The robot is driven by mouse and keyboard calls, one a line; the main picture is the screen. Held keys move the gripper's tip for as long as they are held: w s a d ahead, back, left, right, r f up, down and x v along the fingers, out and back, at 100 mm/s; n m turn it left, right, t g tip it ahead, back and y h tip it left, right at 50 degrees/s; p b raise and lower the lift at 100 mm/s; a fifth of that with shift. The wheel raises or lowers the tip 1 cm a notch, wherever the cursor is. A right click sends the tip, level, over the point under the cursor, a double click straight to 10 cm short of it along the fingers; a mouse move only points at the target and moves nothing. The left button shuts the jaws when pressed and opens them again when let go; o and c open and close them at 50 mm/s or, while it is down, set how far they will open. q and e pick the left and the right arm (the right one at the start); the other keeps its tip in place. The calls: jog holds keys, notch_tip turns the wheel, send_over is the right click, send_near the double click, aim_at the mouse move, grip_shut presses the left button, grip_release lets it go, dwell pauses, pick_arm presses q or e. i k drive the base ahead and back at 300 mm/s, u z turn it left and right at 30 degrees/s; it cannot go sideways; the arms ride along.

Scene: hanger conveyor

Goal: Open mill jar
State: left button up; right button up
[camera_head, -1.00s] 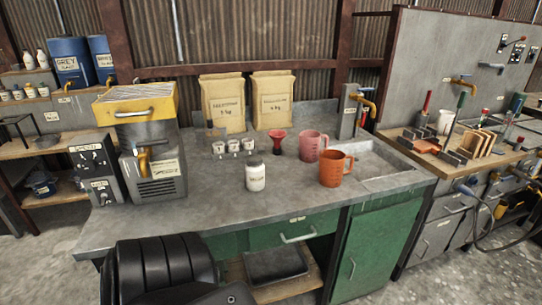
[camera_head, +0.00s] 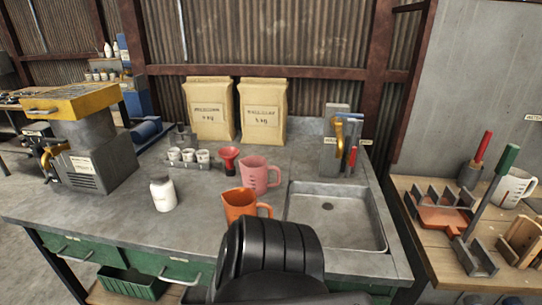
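The lid appears to be on. Neither of my grippers is in view. A black rounded part of my own body shows at the bottom middle and hides some of the bench front.
An orange jug (camera_head: 240,204), a pink jug (camera_head: 256,174) and a red funnel (camera_head: 229,158) stand right of the jar. A sink (camera_head: 377,240) and tap (camera_head: 340,130) are further right. A yellow-topped machine (camera_head: 85,145) stands left. Paper sacks (camera_head: 209,110) stand behind.

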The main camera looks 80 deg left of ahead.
aim_at(164, 195)
jog(key=i, duration=1.15)
jog(key=u, duration=3.55)
